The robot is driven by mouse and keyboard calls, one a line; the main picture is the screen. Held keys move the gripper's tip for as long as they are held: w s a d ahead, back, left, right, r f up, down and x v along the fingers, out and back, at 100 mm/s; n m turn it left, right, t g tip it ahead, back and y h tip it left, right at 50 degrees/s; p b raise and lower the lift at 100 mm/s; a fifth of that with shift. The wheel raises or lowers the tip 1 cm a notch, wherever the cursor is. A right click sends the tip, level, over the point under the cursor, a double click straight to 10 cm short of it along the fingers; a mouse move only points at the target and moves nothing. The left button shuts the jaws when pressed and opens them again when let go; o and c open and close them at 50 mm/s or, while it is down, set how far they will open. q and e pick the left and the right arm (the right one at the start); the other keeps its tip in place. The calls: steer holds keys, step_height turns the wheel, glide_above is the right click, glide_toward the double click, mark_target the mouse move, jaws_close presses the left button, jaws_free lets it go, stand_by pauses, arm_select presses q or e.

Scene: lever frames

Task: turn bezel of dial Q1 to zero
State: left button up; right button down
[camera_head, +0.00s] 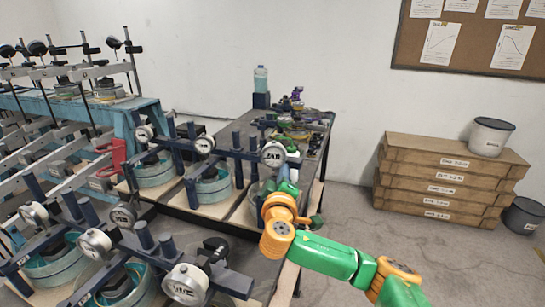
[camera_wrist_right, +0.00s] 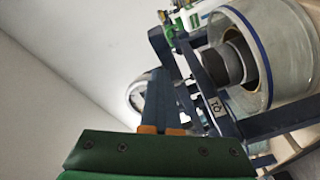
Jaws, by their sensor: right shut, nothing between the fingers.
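A round white-faced dial (camera_head: 272,153) is mounted on a dark blue frame, nearest my right arm in the head view. My right gripper (camera_head: 288,178) is just below and right of it, mostly hidden behind my green and orange wrist. In the right wrist view the gripper's two dark fingers (camera_wrist_right: 162,72) are shut together with nothing between them. Part of a round dial (camera_wrist_right: 138,94) shows behind and left of the fingers; touch cannot be told. A small tilted label (camera_wrist_right: 215,107), seemingly Q1, is on the frame. The dial's reading is too small to make out. My left gripper is not in view.
Similar dial frames stand close by, with other dials (camera_head: 205,144) and (camera_head: 145,132). A clear cylinder (camera_wrist_right: 285,55) fills the wrist view's right side. A bottle (camera_head: 261,78) and small items stand at the table's back. Stacked boxes (camera_head: 445,180) and open floor lie right.

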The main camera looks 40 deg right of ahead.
steer(key=shift+s+d+r, duration=0.1)
steer(key=shift+d+r, duration=0.05)
steer(key=shift+r, duration=0.1)
steer(key=shift+s+d+r+p, duration=0.15)
steer(key=shift+s+r+p, duration=0.05)
steer(key=shift+r+p, duration=0.25)
steer(key=shift+s+d+r+p, duration=0.15)
steer(key=shift+r+p, duration=0.25)
steer(key=v, duration=0.6)
steer(key=shift+s+d+p, duration=0.15)
steer(key=shift+s+p, duration=0.2)
steer(key=shift+d+f, duration=0.1)
